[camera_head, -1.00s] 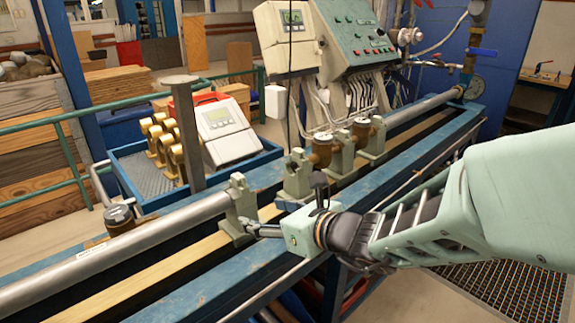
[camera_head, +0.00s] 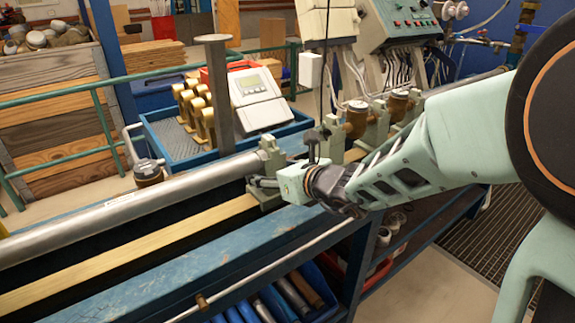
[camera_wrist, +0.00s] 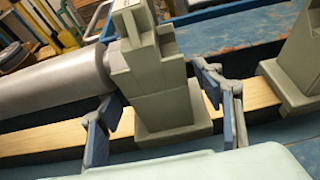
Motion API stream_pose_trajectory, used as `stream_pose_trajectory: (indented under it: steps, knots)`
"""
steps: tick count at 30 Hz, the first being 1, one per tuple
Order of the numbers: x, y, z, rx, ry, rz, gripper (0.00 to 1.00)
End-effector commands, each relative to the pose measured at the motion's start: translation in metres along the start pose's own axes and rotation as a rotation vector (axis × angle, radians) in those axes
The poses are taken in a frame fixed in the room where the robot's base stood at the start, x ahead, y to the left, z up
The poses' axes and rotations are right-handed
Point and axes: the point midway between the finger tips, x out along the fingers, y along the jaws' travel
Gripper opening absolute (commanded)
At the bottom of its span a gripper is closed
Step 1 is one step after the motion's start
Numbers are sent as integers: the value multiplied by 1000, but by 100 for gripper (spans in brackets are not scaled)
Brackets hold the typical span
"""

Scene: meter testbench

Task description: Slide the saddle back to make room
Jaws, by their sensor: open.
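The saddle (camera_head: 271,160) is a grey-green upright block on the bench rail, at the end of a long grey pipe (camera_head: 150,196). In the wrist view the saddle (camera_wrist: 160,90) stands upright between my two fingers, with the pipe end (camera_wrist: 60,85) against or very close to its left face. My gripper (camera_head: 262,183) reaches in low from the right, and it also shows in the wrist view (camera_wrist: 165,115). It is open, one finger on each side of the saddle, with visible gaps; firm contact cannot be told. The saddle's far side is hidden.
Another saddle (camera_head: 333,138) stands farther along the rail, with a brass meter (camera_head: 357,118) behind it. A wooden strip (camera_head: 130,255) runs along the blue bench. A blue tray (camera_head: 160,130) with brass parts and a display unit lies behind a metal post (camera_head: 219,95).

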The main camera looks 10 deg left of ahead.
Motion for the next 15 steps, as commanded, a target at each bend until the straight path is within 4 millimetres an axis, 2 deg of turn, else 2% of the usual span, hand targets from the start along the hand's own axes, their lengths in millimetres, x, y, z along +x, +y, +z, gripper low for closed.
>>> stream_pose_trajectory:
  steps: [8, 15]
  knots:
    - [0, 0, 0, 0, 0, 0, 60]
    - [0, 0, 0, -1, 0, 0, 33]
